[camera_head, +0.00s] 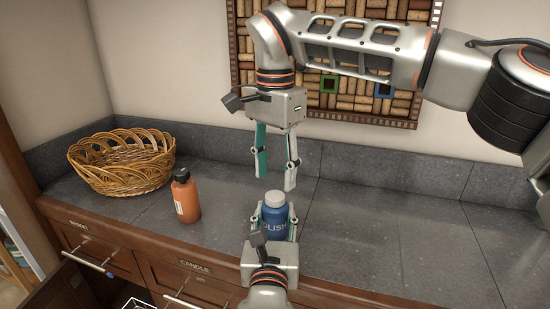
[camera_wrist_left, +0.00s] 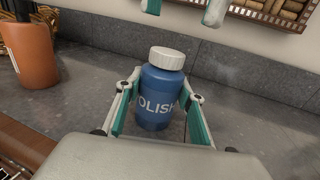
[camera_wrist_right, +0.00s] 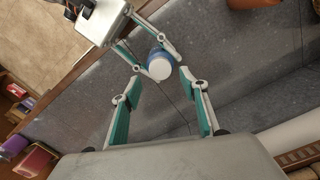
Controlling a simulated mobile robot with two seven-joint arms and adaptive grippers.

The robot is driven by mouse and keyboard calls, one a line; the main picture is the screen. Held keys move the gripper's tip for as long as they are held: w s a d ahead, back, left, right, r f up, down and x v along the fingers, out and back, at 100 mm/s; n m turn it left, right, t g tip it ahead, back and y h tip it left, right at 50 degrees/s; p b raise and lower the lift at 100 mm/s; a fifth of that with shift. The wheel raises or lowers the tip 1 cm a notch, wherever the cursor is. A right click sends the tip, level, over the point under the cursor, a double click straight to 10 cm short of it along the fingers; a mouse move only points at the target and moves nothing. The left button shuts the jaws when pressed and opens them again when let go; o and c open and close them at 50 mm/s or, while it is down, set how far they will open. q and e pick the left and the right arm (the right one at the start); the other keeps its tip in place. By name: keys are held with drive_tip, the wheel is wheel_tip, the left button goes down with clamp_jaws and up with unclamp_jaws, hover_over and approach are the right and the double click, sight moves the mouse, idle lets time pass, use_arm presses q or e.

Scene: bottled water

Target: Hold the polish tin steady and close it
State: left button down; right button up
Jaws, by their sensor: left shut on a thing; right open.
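The polish tin is a blue bottle-shaped container (camera_head: 273,222) with a white cap (camera_head: 275,198) on top and the letters "POLISH" on its side. It stands upright on the grey counter, also in the left wrist view (camera_wrist_left: 158,92). My left gripper (camera_head: 274,215) is shut on its body from the front, one finger on each side. My right gripper (camera_head: 276,180) is open and empty, pointing down just above the cap. The right wrist view shows the white cap (camera_wrist_right: 159,69) from above, between and beyond the open fingers. I cannot tell how tightly the cap sits.
An orange bottle with a black top (camera_head: 186,198) stands left of the polish. A wicker basket (camera_head: 122,163) is at the back left. A corkboard (camera_head: 330,95) hangs on the wall behind. The counter to the right (camera_head: 400,240) is clear. Labelled drawers are below the front edge.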

sight(275, 196)
drive_tip(key=shift+f, duration=2.45)
drive_tip(key=c, duration=1.2)
drive_tip(key=shift+m, duration=0.3)
